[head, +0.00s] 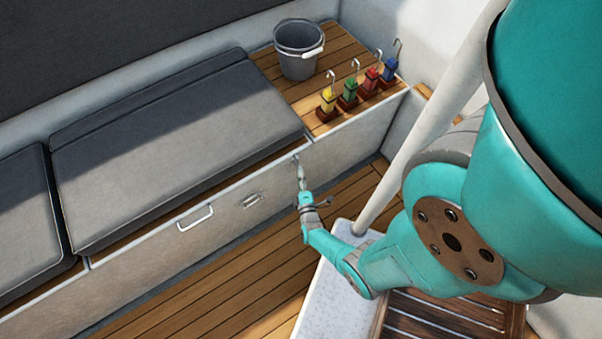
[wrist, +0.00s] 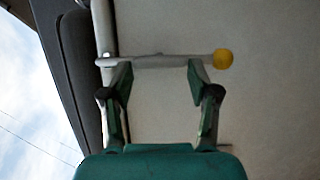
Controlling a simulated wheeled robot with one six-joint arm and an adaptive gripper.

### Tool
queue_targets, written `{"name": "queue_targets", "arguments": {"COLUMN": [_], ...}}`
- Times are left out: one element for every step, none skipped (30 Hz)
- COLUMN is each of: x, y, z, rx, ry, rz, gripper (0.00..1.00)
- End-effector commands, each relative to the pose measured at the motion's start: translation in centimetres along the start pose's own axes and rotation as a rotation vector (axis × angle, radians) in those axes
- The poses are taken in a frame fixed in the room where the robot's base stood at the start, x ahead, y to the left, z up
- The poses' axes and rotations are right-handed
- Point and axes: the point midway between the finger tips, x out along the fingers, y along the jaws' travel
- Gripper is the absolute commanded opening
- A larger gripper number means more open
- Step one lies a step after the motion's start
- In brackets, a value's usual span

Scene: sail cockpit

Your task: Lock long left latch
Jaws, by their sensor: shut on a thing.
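A long grey latch lever with a yellow ball end (wrist: 223,58) lies across the wrist view. Its other end meets the pale rim at the left. My gripper (wrist: 158,76) is shut on the long latch, with its two green fingers apart and their tips at the lever. In the head view my gripper (head: 299,180) is at the bench's front face, just below the top edge. The latch is too small and too covered by the gripper to make out there.
The bench front also has a pale handle (head: 195,219) and a small metal fitting (head: 252,200). Dark cushions (head: 170,145) lie on top. A grey bucket (head: 298,50) and several coloured hooked blocks (head: 348,92) stand on the wooden top. A pale post (head: 415,140) rises beside my arm.

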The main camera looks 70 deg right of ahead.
Motion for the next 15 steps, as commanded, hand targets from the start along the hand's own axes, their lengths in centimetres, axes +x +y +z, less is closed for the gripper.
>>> {"name": "queue_targets", "arguments": {"x": [0.6, 0.6, 0.59, 0.59, 0.59, 0.59, 0.6, 0.6, 0.6, 0.6, 0.6, 0.61, 0.61, 0.61, 0.61], "y": [0.28, 0.28, 0.27, 0.27, 0.27, 0.27, 0.27, 0.27, 0.27, 0.27, 0.26, 0.26, 0.27, 0.26, 0.27], "z": [-0.59, -0.59, -0.58, -0.58, -0.57, -0.57, -0.57, -0.56, -0.56, -0.56, -0.55, -0.55, -0.55, -0.54, -0.52], "rx": [-0.005, -0.007, -0.009, -0.009, -0.01, -0.01, -0.01, -0.01, -0.01, -0.01, -0.01, -0.01, -0.01, -0.01, -0.009], "ry": [0.011, 0.011, 0.011, 0.011, 0.011, 0.011, 0.011, 0.011, 0.011, 0.011, 0.011, 0.011, 0.01, 0.01, 0.01], "rz": [0.005, 0.006, 0.007, 0.007, 0.007, 0.007, 0.007, 0.007, 0.007, 0.007, 0.007, 0.007, 0.007, 0.007, 0.007], "gripper": [0.0, 0.0, 0.0, 0.0, 0.0, 0.0, 0.0, 0.0, 0.0, 0.0, 0.0, 0.0, 0.0, 0.68, 0.78]}}
